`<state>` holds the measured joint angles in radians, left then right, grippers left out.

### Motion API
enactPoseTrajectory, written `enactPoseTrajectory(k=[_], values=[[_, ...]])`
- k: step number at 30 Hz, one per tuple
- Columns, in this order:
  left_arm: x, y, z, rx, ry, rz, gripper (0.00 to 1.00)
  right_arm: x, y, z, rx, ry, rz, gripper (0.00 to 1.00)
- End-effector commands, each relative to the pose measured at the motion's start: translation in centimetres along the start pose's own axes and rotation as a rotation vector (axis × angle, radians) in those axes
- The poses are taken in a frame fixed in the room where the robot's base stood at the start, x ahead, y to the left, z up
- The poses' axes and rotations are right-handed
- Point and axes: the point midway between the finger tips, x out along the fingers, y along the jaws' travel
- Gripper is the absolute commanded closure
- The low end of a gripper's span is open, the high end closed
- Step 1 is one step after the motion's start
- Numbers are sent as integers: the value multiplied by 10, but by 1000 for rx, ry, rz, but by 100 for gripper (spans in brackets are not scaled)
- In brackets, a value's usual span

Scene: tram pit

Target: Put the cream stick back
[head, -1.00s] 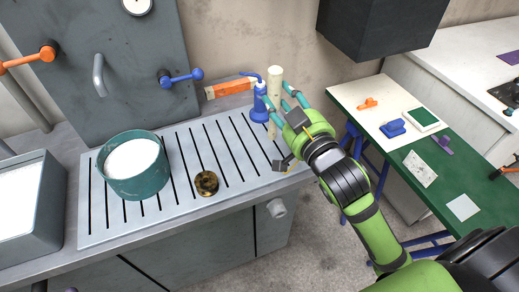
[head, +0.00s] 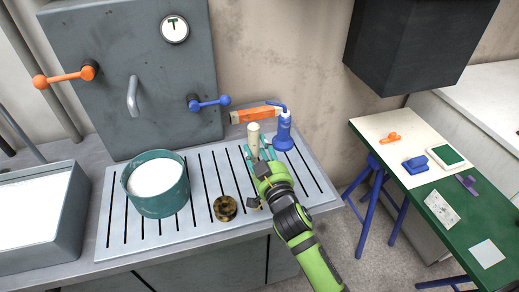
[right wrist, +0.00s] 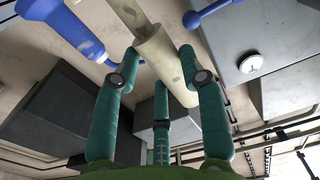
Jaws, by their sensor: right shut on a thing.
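The cream stick (head: 254,136) stands about upright over the right part of the slotted grey plate (head: 205,235). My right gripper (head: 260,153) is shut on it, with teal fingers around its lower part. Whether its lower end touches the plate is hidden by the gripper. In the right wrist view the cream stick (right wrist: 170,60) runs between the teal fingers of my right gripper (right wrist: 160,85). My left gripper is not in view.
A blue bottle-like tool (head: 284,133) stands just right of the stick. A teal pot (head: 158,200) with white contents and a dark brassy ring (head: 225,208) are on the plate to the left. A green-and-white table (head: 440,190) stands at right.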

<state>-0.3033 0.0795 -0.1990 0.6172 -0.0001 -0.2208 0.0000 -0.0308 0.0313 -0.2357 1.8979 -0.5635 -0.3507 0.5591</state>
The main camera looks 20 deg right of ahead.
Motion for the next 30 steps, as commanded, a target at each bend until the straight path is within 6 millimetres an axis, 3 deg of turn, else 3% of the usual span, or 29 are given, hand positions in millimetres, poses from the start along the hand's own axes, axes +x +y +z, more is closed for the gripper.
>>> enactPoseTrajectory(k=[11, 12, 13, 14, 26, 30], values=[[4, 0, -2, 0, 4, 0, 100, 0, 0, 6, 1, 1, 0, 91], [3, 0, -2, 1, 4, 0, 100, 0, 0, 5, 1, 1, 0, 51], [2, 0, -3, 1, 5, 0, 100, 0, 0, 5, 1, 1, 0, 39], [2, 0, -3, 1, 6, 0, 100, 0, 0, 5, 1, 0, 0, 35], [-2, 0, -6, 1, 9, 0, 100, -1, 0, -1, 0, 1, 0, 35], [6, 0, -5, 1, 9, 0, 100, -21, 0, 4, 2, -2, 0, 35]])
